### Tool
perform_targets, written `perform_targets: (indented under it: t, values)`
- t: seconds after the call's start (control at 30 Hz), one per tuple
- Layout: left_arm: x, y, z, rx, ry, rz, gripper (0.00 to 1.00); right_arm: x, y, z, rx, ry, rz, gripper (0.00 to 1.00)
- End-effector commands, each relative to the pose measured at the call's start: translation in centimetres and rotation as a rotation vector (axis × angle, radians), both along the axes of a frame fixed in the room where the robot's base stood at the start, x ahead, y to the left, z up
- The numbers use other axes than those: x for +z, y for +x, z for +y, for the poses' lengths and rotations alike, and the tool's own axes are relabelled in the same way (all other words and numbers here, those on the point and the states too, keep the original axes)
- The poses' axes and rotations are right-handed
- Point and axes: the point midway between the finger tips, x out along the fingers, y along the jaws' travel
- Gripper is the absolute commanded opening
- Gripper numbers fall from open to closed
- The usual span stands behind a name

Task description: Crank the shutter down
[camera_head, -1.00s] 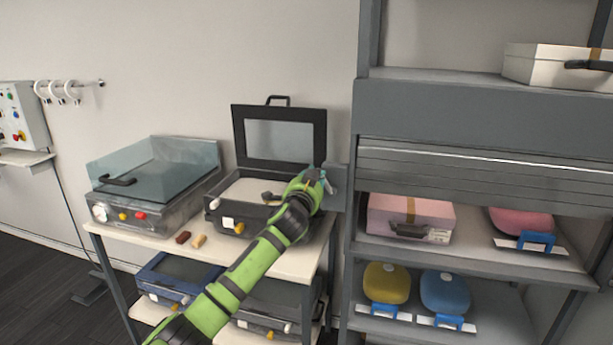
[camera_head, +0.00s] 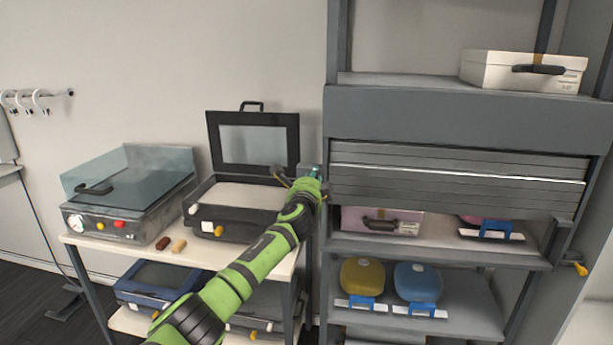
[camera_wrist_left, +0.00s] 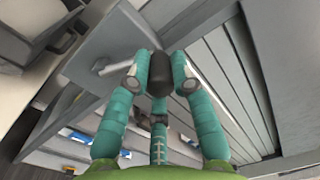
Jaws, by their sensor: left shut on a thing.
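The grey slatted shutter (camera_head: 450,180) hangs part way down the front of the rack, covering the upper part of the bay that holds a pink case (camera_head: 383,221). My left gripper (camera_head: 312,174) is at the left side of the rack, level with the shutter. In the left wrist view, its teal fingers (camera_wrist_left: 160,82) are closed around a dark crank knob (camera_wrist_left: 159,72). The knob stands in front of a grey plate at the rack's side. In the head view the gripper mostly hides the crank. My right gripper is not in view.
Left of the rack, a table (camera_head: 200,254) holds an open black case (camera_head: 240,205) and a glass-lidded machine (camera_head: 125,200) close to my left arm. Yellow (camera_head: 362,278) and blue (camera_head: 418,282) cases sit on the lower shelf. A white box (camera_head: 525,71) is on top.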

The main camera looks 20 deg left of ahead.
Motion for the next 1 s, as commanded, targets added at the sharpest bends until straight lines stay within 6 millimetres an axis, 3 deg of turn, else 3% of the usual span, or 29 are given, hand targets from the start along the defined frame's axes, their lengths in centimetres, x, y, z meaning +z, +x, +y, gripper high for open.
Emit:
perform_targets:
  t: [0.4,0.9,0.93,1.0]
  values:
    - [-0.4,0.3,-1.2,-0.002,0.162,0.038,0.0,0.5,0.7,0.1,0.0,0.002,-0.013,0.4]
    - [-0.5,0.3,-1.3,-0.001,0.177,0.04,0.0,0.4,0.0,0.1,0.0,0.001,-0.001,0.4]
    - [-0.5,0.3,-1.3,-0.001,0.176,0.04,0.27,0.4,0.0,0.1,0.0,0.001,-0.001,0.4]
    - [-0.5,0.3,-1.3,-0.001,0.176,0.04,0.48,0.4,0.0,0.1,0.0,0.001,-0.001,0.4]
